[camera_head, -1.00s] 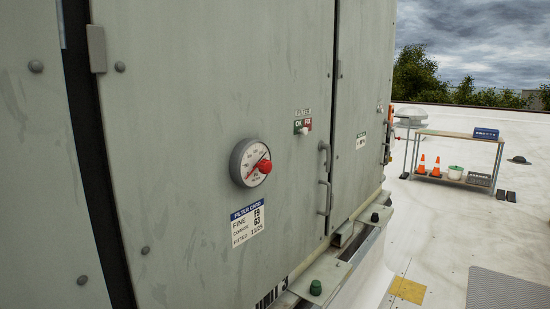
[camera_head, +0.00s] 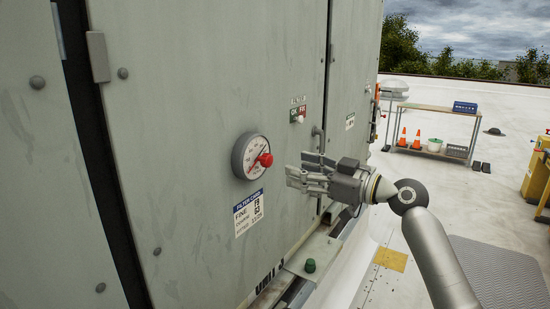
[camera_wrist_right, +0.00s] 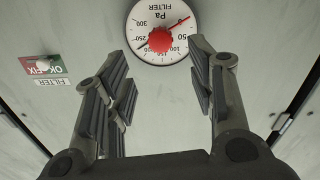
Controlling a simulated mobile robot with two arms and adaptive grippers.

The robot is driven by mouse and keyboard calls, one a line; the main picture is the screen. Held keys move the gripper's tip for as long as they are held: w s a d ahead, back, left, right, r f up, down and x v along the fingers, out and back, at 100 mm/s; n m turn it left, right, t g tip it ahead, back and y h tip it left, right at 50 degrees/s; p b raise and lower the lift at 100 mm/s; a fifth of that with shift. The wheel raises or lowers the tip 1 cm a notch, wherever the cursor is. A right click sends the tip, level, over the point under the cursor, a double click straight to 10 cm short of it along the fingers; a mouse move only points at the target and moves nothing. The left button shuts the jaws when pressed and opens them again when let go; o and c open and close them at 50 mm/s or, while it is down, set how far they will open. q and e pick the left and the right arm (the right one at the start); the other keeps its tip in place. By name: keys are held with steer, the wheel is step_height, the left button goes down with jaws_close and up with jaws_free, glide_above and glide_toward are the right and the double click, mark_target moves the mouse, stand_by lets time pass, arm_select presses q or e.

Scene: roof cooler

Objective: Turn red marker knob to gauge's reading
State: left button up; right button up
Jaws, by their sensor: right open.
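The round gauge (camera_head: 246,158) with a white dial is on the grey cabinet door. Its red knob (camera_head: 265,160) sticks out at the dial's centre. In the right wrist view, the gauge (camera_wrist_right: 143,18) appears upside down, marked Pa and FILTER, with the red knob (camera_wrist_right: 159,41). A red line runs from the knob towards the 0 end; a dark line points near 250. My right gripper (camera_head: 294,172) is open and empty, right of the knob and apart from it. Its fingers also show in the wrist view (camera_wrist_right: 158,62), below the dial. My left gripper is not in view.
A filter card (camera_head: 248,212) is below the gauge. A green-and-red OK/FIX plate (camera_head: 297,114) and a door handle (camera_head: 317,145) are to the right. A ledge with a green knob (camera_head: 310,265) runs along the cabinet foot. A table (camera_head: 427,108) stands far off.

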mark_target(270, 162)
steer(key=p+x, duration=0.2)
steer(key=x, duration=0.4)
steer(key=shift+w+a+r, duration=0.15)
steer(key=shift+a+r, duration=0.05)
steer(key=shift+a, duration=0.1)
steer(key=shift+w+a+f+p, duration=0.2)
steer(key=shift+w+a+p, duration=0.25)
steer(key=shift+w+a, duration=0.15)
steer(key=c, duration=1.1)
steer(key=shift+o, duration=0.2)
